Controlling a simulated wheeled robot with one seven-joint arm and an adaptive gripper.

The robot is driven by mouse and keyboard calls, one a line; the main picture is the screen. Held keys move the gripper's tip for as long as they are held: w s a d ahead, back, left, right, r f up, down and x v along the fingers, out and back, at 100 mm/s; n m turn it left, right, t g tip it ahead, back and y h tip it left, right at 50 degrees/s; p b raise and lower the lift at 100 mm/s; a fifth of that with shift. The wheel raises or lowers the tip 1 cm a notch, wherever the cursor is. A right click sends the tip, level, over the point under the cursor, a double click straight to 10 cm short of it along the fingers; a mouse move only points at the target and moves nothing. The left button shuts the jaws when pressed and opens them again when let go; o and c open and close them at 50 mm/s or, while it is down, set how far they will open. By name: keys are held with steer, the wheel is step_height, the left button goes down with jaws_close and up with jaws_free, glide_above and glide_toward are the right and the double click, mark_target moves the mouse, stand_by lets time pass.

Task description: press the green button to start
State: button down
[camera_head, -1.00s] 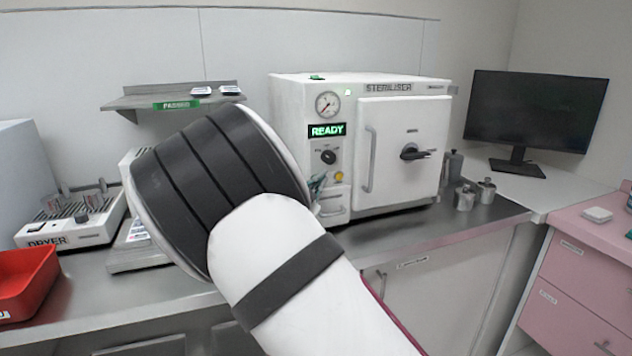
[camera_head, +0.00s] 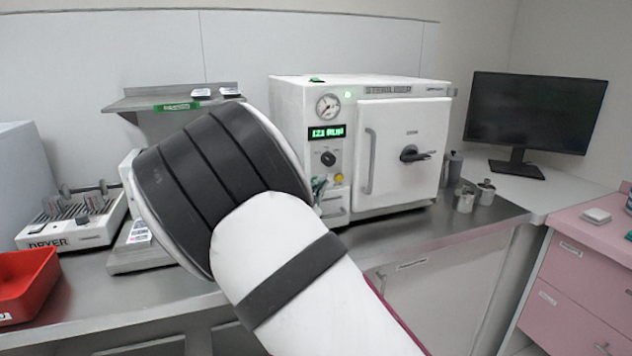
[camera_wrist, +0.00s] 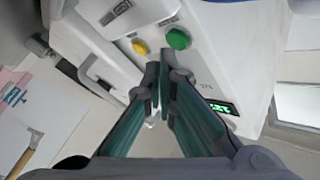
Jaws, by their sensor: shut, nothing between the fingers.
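The white steriliser (camera_head: 285,120) stands on the steel counter with its door shut. In the wrist view its green button (camera_wrist: 178,39) is next to a yellow button (camera_wrist: 139,46). My gripper (camera_wrist: 162,70) is shut and empty, its tips just below the green button in that picture; they look apart from it. In the head view the gripper (camera_head: 318,185) shows small beside the yellow button (camera_head: 338,177), and the green button is hidden. The display (camera_head: 327,132) is lit with green text that looks like "121 RUN".
A dryer (camera_head: 75,235), a red tray (camera_head: 28,285) and a wall shelf (camera_head: 150,102) are on the left. Metal canisters (camera_head: 465,198) stand right of the steriliser, with a monitor (camera_head: 535,115) behind. Pink drawers (camera_head: 580,265) are at the right.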

steer(key=shift+s, duration=0.2)
steer(key=shift+d, duration=0.1)
steer(key=shift+s+d+p, duration=0.2)
steer(key=shift+s+p, duration=0.25)
steer(key=shift+s, duration=0.35)
steer(key=shift+s+d+p, duration=0.2)
steer(key=shift+s+p, duration=0.2)
steer(key=shift+s, duration=0.45)
steer(key=shift+s+d+p, duration=0.2)
steer(key=shift+s+p, duration=0.25)
steer(key=shift+s, duration=0.35)
